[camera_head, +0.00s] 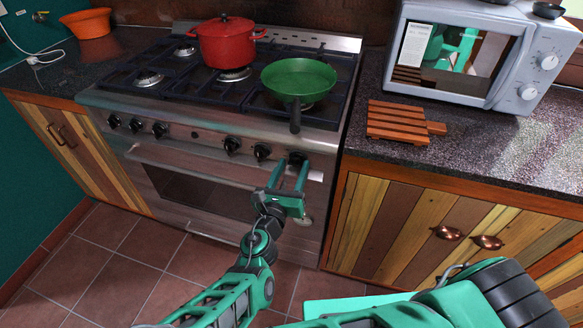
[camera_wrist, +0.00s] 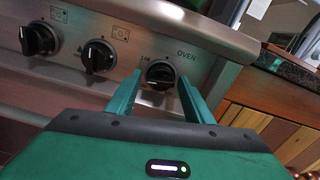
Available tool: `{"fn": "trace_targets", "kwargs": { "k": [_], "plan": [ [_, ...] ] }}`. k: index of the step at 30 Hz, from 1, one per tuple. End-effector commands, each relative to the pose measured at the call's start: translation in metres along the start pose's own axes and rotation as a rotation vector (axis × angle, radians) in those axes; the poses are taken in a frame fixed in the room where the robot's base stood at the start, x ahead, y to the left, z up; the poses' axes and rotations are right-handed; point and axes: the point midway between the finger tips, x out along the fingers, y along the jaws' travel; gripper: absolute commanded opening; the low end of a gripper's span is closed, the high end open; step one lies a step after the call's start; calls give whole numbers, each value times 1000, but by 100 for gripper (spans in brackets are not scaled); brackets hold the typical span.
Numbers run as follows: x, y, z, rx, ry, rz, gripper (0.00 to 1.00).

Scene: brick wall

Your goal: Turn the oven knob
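The oven knob is the black knob (camera_wrist: 160,75) under the "OVEN" label at the right end of the stove's control panel (camera_wrist: 100,50). My gripper (camera_wrist: 158,88) is open, with its two green fingers on either side of this knob in the wrist view. I cannot tell whether the fingers touch it. In the head view my gripper (camera_head: 289,172) reaches up to the right end of the stove front (camera_head: 200,185), and its fingers partly hide the oven knob (camera_head: 297,157).
More black knobs (camera_wrist: 98,56) sit to the left on the panel. The oven door handle (camera_head: 190,163) runs below. A green pan (camera_head: 300,77) stands on the stove, its handle over the front edge. A red pot (camera_head: 226,42) is behind. Wooden cabinets (camera_head: 400,215) adjoin at right.

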Motion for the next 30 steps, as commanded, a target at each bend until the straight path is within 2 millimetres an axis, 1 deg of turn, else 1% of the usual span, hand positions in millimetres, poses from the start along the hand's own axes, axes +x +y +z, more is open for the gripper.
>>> {"fn": "trace_targets", "kwargs": {
  "k": [1,2,3,4,5,6,11,17,23,30],
  "plan": [
    [0,-1,0,0,0,-1,34],
    [1,-1,0,0,0,-1,26],
    [1,-1,0,0,0,-2,17],
    [1,-1,0,0,0,-2,12],
    [1,-1,0,0,0,-2,12],
    [-2,6,1,4,1,2,12],
    [0,2,0,10,0,2,12],
    [1,0,0,69,1,2,12],
    [1,0,0,203,3,1,12],
    [1,-1,-1,424,2,1,12]
  ]
}}
